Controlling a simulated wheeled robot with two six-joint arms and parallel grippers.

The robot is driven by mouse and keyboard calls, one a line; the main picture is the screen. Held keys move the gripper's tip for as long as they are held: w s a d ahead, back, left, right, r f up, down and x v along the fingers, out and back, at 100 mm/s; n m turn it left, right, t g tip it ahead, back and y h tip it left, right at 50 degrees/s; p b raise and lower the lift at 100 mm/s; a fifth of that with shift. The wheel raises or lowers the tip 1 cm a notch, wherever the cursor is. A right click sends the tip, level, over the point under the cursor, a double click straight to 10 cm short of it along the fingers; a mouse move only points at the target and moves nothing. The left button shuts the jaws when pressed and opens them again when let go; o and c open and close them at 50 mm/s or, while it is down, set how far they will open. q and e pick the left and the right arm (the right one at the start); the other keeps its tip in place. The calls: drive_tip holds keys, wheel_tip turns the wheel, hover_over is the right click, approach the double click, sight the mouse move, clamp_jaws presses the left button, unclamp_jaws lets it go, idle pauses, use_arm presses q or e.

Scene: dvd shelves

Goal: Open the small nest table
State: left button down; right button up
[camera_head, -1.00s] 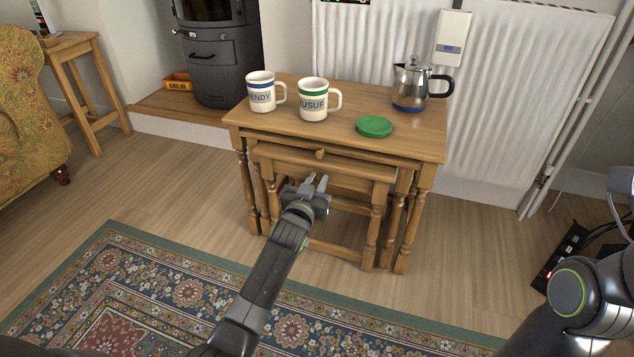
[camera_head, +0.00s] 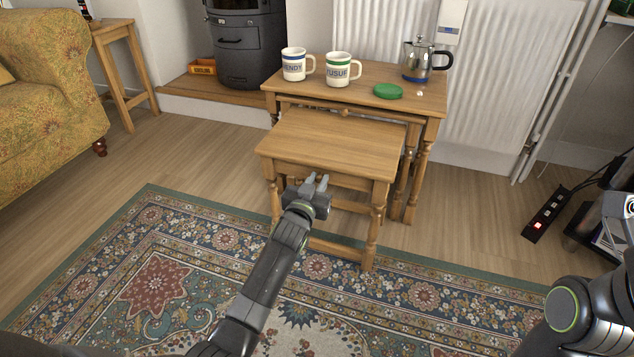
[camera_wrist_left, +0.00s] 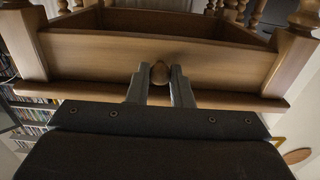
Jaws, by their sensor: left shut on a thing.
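The small nest table (camera_head: 335,140) is a wooden table with turned legs. It stands pulled out well forward of the larger nest tables, its front legs at the rug. In the left wrist view its front rail (camera_wrist_left: 90,55) carries a round wooden knob (camera_wrist_left: 159,73). My left gripper (camera_head: 317,183) is at the front rail, shut on the knob, which sits between its two fingers in the left wrist view (camera_wrist_left: 160,80). The large nest table (camera_head: 300,90) stands behind, with the middle one under it. My right arm shows at the lower right, but its gripper is out of view.
Two mugs (camera_head: 293,65) (camera_head: 338,71), a green lid (camera_head: 388,91) and a metal pot (camera_head: 418,60) stand on the large table. A patterned rug (camera_head: 180,260) covers the floor in front. A sofa (camera_head: 45,85) is at left, a power strip (camera_head: 545,215) at right.

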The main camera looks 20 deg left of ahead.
idle(0.3)
use_arm(q)
drive_tip(key=c, duration=1.3)
unclamp_jaws()
drive_tip(key=shift+s, duration=0.15)
